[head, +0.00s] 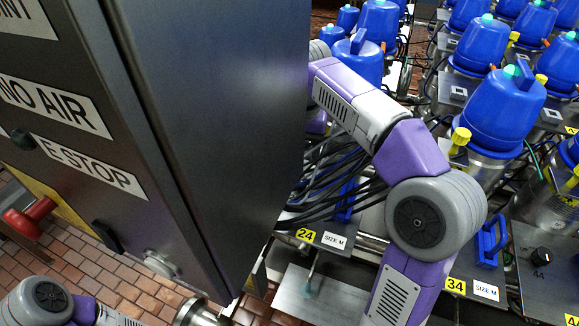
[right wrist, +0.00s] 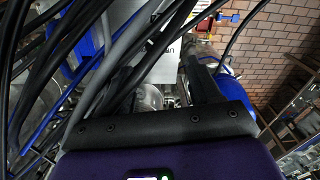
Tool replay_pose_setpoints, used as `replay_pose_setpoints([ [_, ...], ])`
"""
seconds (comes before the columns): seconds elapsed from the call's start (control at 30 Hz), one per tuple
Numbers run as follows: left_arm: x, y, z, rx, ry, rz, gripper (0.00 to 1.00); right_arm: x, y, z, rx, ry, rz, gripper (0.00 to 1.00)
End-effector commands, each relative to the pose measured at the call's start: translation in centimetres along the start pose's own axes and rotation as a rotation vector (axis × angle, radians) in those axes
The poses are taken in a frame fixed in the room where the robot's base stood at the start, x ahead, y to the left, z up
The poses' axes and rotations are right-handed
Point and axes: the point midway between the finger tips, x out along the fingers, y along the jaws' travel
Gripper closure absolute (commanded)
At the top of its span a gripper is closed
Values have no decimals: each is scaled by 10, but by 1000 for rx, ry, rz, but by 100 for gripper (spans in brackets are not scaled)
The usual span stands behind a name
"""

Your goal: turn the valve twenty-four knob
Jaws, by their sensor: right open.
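The yellow 24 tag (head: 305,235) sits beside a SIZE M label on a grey plate, right of the dark cabinet. I cannot make out the valve twenty-four knob; the cabinet, cables and my right arm cover much of that area. In the head view my right arm bends up and back over the valves, and its gripper is hidden. In the right wrist view my right gripper (right wrist: 165,85) is open, its fingers partly hidden by black cables. I cannot see anything held between them. My left arm shows at the bottom left, but its gripper is not visible.
The dark cabinet (head: 215,120) fills the left, with a red stop button (head: 30,217) on it. Black cables (head: 335,175) hang beside it and cross the wrist view. Blue-capped valves (head: 500,110) stand in rows at the right. A 34 tag (head: 456,285) is near the front.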

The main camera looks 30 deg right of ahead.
Motion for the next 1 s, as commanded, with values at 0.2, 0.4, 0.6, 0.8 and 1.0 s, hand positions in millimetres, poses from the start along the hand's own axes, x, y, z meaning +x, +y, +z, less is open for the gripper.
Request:
replay_pose_setpoints([
  [0.2, 10, -4, 0, 0, 0, 0, 60, 32, 6, 4, 17, -22, 31, 37],
  [0.4, 19, -7, -1, 0, 0, 0, 60, 64, 6, 5, 15, -22, 30, 37],
  [0.6, 22, -8, -1, 0, 1, 0, 60, 79, 6, 5, 14, -19, 27, 37],
  [0.8, 22, -8, -1, 0, 1, 0, 60, 80, 6, 4, 14, -19, 26, 37],
  [1.0, 22, -8, -1, 0, 1, 0, 60, 80, 6, 5, 14, -19, 26, 54],
])
